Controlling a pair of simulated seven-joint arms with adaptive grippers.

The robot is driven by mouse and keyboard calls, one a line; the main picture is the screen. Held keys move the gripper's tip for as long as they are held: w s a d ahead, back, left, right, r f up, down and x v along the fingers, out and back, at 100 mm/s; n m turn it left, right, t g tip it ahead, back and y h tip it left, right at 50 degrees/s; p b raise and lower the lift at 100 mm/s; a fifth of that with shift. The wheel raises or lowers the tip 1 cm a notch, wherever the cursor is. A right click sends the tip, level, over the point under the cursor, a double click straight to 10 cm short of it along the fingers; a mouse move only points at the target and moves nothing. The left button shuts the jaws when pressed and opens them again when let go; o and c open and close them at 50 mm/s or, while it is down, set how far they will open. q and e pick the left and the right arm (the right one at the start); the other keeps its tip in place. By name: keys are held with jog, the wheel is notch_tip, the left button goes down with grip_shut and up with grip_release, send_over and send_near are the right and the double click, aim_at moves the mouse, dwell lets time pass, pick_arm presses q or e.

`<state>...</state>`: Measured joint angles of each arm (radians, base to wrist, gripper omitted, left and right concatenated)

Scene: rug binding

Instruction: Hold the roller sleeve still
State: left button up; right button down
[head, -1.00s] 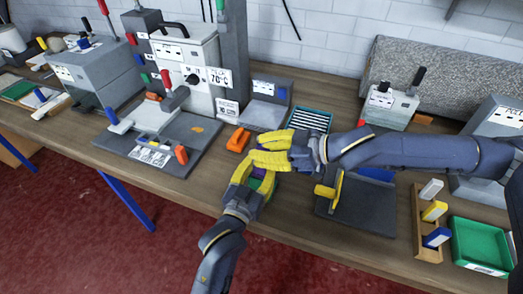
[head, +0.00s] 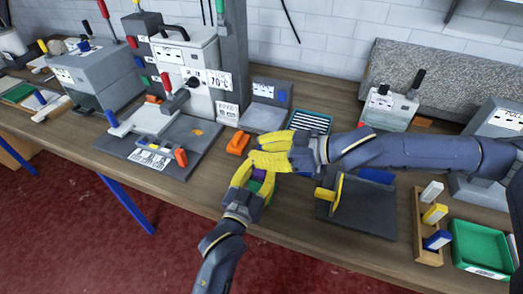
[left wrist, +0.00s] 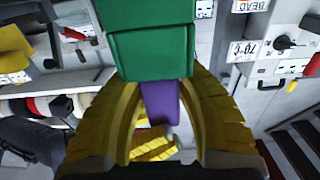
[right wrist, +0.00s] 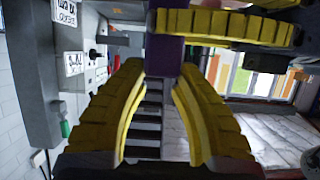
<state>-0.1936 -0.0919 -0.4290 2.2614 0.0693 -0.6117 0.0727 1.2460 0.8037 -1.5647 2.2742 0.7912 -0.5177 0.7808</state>
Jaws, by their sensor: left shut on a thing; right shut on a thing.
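The roller sleeve appears to be the small purple and green piece (head: 258,176) between my two grippers, above the bench front. My right gripper (head: 268,160) comes from the right and is shut on the purple part (right wrist: 165,55), seen in the right wrist view. The yellow fingers cover much of the piece in the head view.
An orange block (head: 238,142) lies just left of the grippers. A slotted tray (head: 311,121) stands behind. A dark plate with a yellow upright (head: 336,190) is to the right, near a wooden rack (head: 427,235) and green tray (head: 482,247). A grey machine (head: 185,62) stands at back left.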

jog(key=c, duration=1.4)
grip_release()
jog(key=shift+s+a+r, duration=0.1)
jog(key=shift+a+r, duration=0.05)
jog(key=shift+r, duration=0.15)
jog(key=shift+c, duration=0.2)
jog(key=o, duration=0.4)
jog(key=shift+f, duration=0.1)
jog(key=shift+o, duration=0.2)
jog(key=shift+f, duration=0.1)
